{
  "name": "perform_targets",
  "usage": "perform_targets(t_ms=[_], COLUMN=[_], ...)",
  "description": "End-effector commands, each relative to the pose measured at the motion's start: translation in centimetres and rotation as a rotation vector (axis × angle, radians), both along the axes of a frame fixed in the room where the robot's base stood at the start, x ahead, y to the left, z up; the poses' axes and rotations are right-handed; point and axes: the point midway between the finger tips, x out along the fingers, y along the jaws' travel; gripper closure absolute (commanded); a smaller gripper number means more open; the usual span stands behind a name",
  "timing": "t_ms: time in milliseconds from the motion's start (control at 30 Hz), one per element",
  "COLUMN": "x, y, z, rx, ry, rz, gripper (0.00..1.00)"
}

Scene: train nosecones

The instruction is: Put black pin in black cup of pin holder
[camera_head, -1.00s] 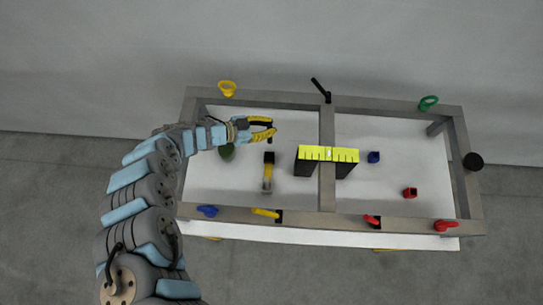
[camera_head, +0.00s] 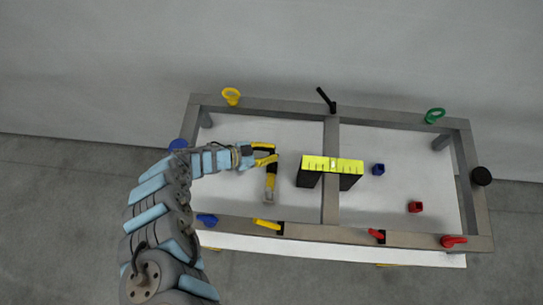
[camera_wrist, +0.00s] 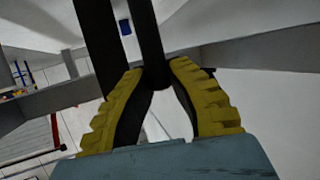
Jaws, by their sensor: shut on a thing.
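My gripper (camera_head: 268,154) is over the left half of the framed table. In the wrist view its yellow-and-black fingers (camera_wrist: 168,72) are closed around a black rod, which I take as the black pin (camera_wrist: 151,38). The rod runs up and away from the fingertips. In the head view the pin is hard to tell from the dark fingers and a dark-topped yellow-and-grey piece (camera_head: 270,190) just below the gripper. Which part is the holder's black cup I cannot tell; a black round piece (camera_head: 481,176) sits at the frame's right edge.
A black stand with a yellow top (camera_head: 332,164) is right of my gripper. Blue (camera_head: 378,169) and red (camera_head: 415,207) pieces lie farther right. The grey frame (camera_head: 400,120) carries coloured rings and handles, including a tilted black handle (camera_head: 326,98).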

Motion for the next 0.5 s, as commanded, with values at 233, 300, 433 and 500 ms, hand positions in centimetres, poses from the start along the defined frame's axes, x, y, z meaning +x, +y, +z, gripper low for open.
perform_targets(t_ms=[233, 300, 433, 500], x=[0.1, 0.0, -0.1, -0.1], y=[0.0, 0.0, 0.0, 0.0], z=[-2.8, -3.2, -3.4, -3.4], rx=[0.003, 0.002, 0.002, 0.002], ry=[-0.002, 0.0, 0.002, 0.002], rz=[0.001, 0.001, -0.001, -0.001], gripper=[1.0, 1.0, 1.0, 1.0])
